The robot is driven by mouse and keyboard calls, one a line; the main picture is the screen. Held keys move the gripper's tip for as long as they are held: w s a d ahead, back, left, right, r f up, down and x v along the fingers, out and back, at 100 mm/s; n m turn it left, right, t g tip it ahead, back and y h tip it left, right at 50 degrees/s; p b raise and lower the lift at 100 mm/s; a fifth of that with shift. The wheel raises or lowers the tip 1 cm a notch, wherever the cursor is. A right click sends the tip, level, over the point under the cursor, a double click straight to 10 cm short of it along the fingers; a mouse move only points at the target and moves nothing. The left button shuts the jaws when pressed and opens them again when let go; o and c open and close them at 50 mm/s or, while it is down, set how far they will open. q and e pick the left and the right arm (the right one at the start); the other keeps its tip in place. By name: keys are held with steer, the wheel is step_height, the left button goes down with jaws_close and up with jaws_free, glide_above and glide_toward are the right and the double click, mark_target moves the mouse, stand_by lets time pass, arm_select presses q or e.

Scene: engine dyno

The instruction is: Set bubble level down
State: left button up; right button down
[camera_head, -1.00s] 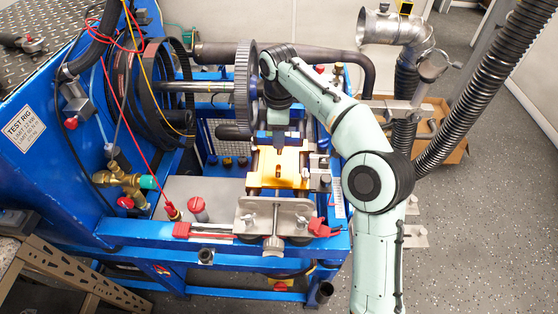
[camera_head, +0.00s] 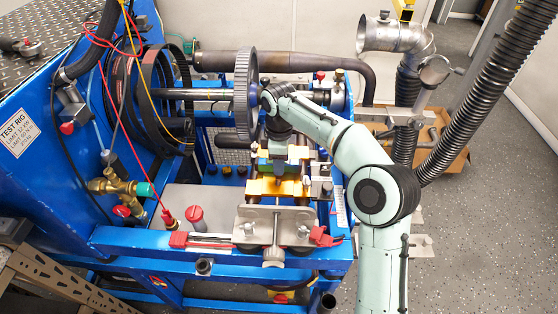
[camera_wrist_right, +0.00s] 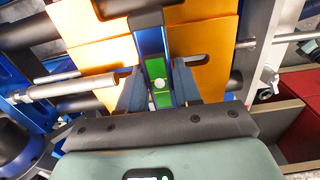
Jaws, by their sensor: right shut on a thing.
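The bubble level is a narrow blue bar with a green window and a pale round bubble. In the right wrist view the bubble level (camera_wrist_right: 157,83) lies between the two dark fingers of my right gripper (camera_wrist_right: 157,88), which is shut on it. The orange-gold plate (camera_wrist_right: 95,65) is behind it; whether they touch is unclear. In the head view my right gripper (camera_head: 279,150) points down over the far part of the gold plate (camera_head: 277,188). The blue-green level (camera_head: 262,167) shows partly beside the fingers. My left gripper is out of view.
A large grey gear (camera_head: 246,95) stands close left of my right gripper. A steel bracket (camera_head: 275,226) with a knob stands at the near end of the plate. Red clips (camera_head: 180,240) lie on the blue frame. A ribbed black hose (camera_head: 470,95) hangs at the right.

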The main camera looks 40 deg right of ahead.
steer(key=c, duration=0.8)
jaws_free()
steer(key=shift+r, duration=0.1)
arm_select(q)
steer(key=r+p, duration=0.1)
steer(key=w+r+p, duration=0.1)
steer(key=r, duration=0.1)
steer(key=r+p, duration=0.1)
steer(key=p, duration=0.1)
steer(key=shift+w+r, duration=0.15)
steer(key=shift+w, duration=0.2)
arm_select(e)
step_height(320, 180, up, 12)
steer(key=shift+r, duration=0.1)
